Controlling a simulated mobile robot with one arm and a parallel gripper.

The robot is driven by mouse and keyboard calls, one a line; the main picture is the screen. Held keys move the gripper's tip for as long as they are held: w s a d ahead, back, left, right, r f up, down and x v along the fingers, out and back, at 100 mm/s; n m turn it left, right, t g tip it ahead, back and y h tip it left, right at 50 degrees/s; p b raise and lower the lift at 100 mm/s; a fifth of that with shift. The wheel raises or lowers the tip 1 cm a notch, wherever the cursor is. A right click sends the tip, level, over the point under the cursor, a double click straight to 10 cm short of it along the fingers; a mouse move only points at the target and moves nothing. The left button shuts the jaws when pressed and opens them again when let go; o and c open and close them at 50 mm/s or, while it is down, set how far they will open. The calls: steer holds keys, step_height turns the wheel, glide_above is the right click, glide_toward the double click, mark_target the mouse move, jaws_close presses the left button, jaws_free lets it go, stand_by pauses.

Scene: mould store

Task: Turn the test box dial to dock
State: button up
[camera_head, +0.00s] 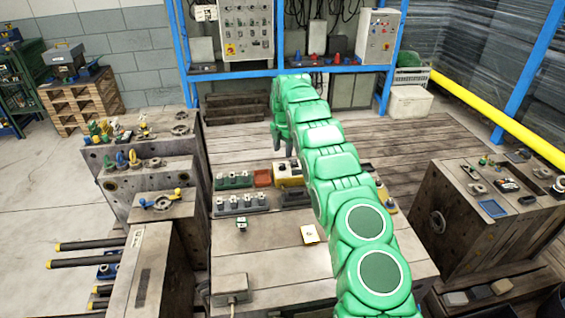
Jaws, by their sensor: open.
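My green arm reaches from the bottom right up over the wooden worktable (275,262) and bends down at its far end. My gripper (284,150) is small here and hangs over the back part of the table; it is open. A yellow box (287,174) with a pale top sits just below it, partly hidden by the arm. I cannot tell for sure that this is the test box. No dial, pointer or dock mark can be read at this size. I cannot make out any contact between gripper and box.
A yellow plate (310,234) and a grey box (229,288) are nearer. Control panels (246,30) (377,36) stand behind.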

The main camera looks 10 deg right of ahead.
mark_target(282, 165)
step_height(282, 165, down, 7)
steer(key=shift+r, duration=0.1)
stand_by(0.3)
steer(key=shift+c, duration=0.3)
jaws_close()
